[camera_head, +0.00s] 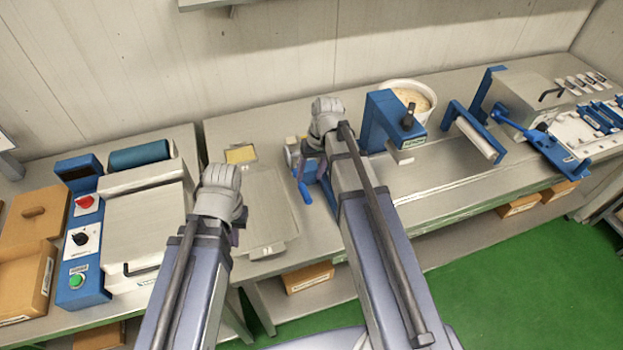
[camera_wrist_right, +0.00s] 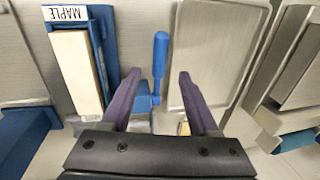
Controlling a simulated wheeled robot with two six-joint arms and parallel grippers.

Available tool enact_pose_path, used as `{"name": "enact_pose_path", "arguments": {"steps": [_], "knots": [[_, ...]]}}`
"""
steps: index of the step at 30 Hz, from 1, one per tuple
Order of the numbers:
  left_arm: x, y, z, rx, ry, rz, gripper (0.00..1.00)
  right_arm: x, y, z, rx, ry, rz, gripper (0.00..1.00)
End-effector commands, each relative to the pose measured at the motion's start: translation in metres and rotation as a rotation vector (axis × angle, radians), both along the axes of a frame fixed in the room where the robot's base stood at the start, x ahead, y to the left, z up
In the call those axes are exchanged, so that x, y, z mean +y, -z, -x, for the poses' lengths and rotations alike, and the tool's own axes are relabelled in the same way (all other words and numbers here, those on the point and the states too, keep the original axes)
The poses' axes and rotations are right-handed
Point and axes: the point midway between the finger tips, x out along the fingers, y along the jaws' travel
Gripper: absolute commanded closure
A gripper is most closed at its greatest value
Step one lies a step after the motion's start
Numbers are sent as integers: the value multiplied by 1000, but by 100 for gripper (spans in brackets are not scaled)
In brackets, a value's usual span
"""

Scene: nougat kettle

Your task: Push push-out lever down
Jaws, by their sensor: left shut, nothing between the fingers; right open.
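The push-out lever has a blue rod handle (camera_head: 305,193), seen in the head view just left of my right forearm. In the right wrist view the lever (camera_wrist_right: 160,55) points toward the top of the picture, its blue base (camera_wrist_right: 142,100) showing between the fingers. My right gripper (camera_wrist_right: 158,78) is open and empty, one purple finger on each side of the lever's line; I cannot tell its height above it. In the head view my right gripper (camera_head: 322,166) is partly hidden by its arm. My left gripper (camera_head: 237,236) is shut and empty near the metal tray's left edge.
A metal tray (camera_head: 262,190) lies left of the lever. A blue holder with a pale block and a MAPLE label (camera_wrist_right: 78,65) stands beside it in the wrist view. A blue press (camera_head: 380,118) and a bowl (camera_head: 426,95) stand right; a machine with buttons (camera_head: 84,245) stands left.

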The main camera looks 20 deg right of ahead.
Motion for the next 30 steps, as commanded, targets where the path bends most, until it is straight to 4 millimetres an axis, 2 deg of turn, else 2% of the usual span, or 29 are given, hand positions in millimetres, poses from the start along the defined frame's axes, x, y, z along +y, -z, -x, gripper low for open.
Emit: {"name": "enact_pose_path", "arguments": {"steps": [11,24,30], "knots": [[0,10,0,0,0,0,100,1,10,0,-1,1,-1,39],[0,61,0,0,1,0,100,11,61,0,0,-1,-1,39],[0,76,0,0,0,0,100,14,76,0,0,0,-1,39]]}}
